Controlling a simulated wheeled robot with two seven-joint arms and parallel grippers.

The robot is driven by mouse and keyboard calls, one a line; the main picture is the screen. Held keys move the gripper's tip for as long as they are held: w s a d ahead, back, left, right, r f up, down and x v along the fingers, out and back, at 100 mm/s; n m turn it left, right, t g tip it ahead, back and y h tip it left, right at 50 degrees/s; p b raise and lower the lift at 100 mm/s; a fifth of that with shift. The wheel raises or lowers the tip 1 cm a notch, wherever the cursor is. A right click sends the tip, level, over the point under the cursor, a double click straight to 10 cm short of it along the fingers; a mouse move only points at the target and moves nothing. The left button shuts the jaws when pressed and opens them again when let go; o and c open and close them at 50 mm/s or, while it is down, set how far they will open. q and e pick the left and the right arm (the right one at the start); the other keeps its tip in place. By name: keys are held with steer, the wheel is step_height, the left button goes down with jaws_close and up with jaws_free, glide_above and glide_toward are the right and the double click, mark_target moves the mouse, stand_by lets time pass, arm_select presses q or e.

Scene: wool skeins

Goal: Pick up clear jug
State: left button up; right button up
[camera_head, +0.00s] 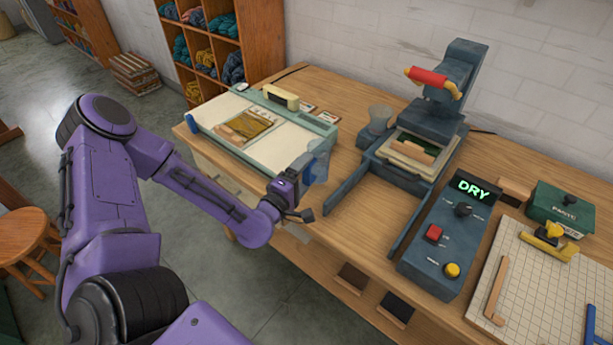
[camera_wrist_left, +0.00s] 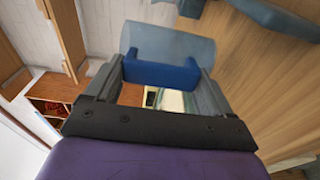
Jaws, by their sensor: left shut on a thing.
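The clear jug (camera_head: 319,160) is a see-through, grey-tinted vessel with a blue handle, near the front edge of the table in the head view. In the left wrist view the jug (camera_wrist_left: 185,46) lies just beyond my fingers, with its blue handle (camera_wrist_left: 160,75) between them. My left gripper (camera_head: 303,183) is shut on the jug by this handle. The gripper also shows in the left wrist view (camera_wrist_left: 156,80), with a finger on each side of the handle. I cannot tell whether the jug touches the table. My right gripper is out of view.
A pale flat machine (camera_head: 290,140) stands left of the jug. A grey press (camera_head: 437,122) with a red handle and a grey cup-like part (camera_head: 377,127) stand to the right. A control box (camera_head: 440,245) reads DRY. Bare wood (camera_head: 345,175) lies between the machine and press.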

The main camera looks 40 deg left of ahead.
arm_select(q)
steer(key=s+r+p, duration=0.8)
steer(key=s+p, duration=0.3)
steer(key=s, duration=0.2)
steer(key=shift+d+r, duration=0.35)
steer(key=shift+r, duration=0.05)
stand_by(1.4)
